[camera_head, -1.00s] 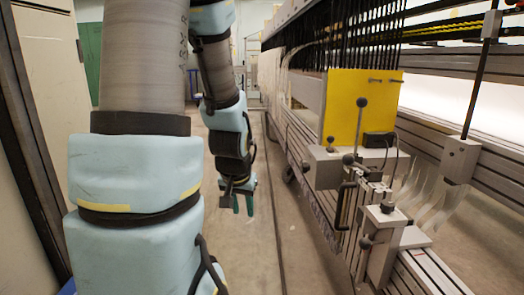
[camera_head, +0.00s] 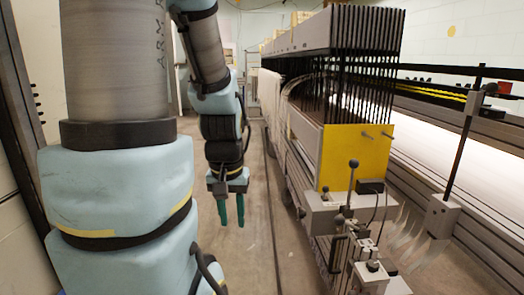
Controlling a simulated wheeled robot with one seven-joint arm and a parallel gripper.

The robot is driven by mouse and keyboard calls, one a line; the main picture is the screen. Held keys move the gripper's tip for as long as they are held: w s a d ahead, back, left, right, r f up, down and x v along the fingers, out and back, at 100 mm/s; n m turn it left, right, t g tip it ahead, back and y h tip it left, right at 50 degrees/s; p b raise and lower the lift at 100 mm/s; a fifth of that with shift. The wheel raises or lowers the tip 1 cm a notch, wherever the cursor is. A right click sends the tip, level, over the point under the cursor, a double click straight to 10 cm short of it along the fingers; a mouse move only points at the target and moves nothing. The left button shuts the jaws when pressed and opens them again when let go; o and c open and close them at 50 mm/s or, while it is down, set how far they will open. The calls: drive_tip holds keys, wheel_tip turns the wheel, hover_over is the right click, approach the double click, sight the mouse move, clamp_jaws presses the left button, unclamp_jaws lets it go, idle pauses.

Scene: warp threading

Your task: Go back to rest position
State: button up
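My gripper (camera_head: 231,211) hangs at the end of my arm, left of the loom machine, pointing down over the bare floor. Its two green fingers are apart with a gap between them, and nothing shows in the gap. The warp threading machine (camera_head: 350,150) stands to the right of my gripper, with a yellow side plate (camera_head: 352,158) and rows of dark upright heddle frames above it. My gripper is clear of the machine.
Levers with black knobs (camera_head: 352,166) stick up from the machine's near end. A dark upright post (camera_head: 463,150) stands at the right. A narrow strip of floor (camera_head: 258,258) runs free along the machine's left side. A wall and frame (camera_head: 20,130) stand close at the left.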

wheel_tip(320, 180, up, 20)
drive_tip(key=p, duration=1.7)
drive_tip(key=shift+f, duration=0.25)
